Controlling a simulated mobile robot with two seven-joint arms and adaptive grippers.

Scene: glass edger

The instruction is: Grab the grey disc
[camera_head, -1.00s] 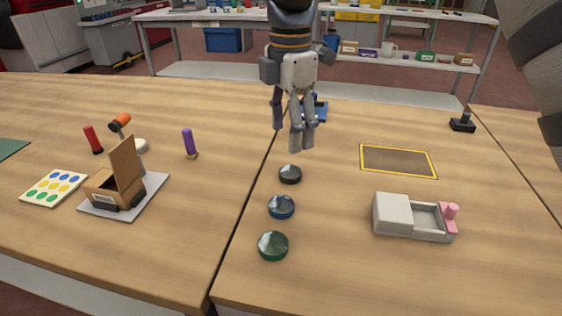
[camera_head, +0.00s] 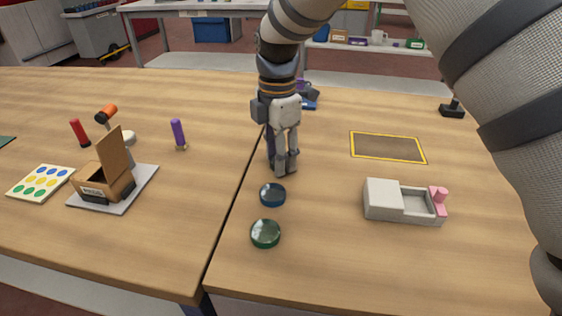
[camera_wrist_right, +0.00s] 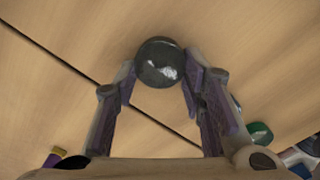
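The grey disc (camera_wrist_right: 160,62) is dark and round with a glossy top. In the right wrist view it lies on the table between the fingertips of my right gripper (camera_wrist_right: 160,72). The fingers are apart, one on each side of the disc; whether they touch it I cannot tell. In the head view my right gripper (camera_head: 281,168) points down at the table and hides the disc. My left gripper is not in view.
A blue disc (camera_head: 272,195) and a green disc (camera_head: 265,233) lie in front of the gripper. A grey box with a pink knob (camera_head: 403,202) and a yellow-edged mat (camera_head: 388,147) are to the right. An open wooden box (camera_head: 104,185) stands left.

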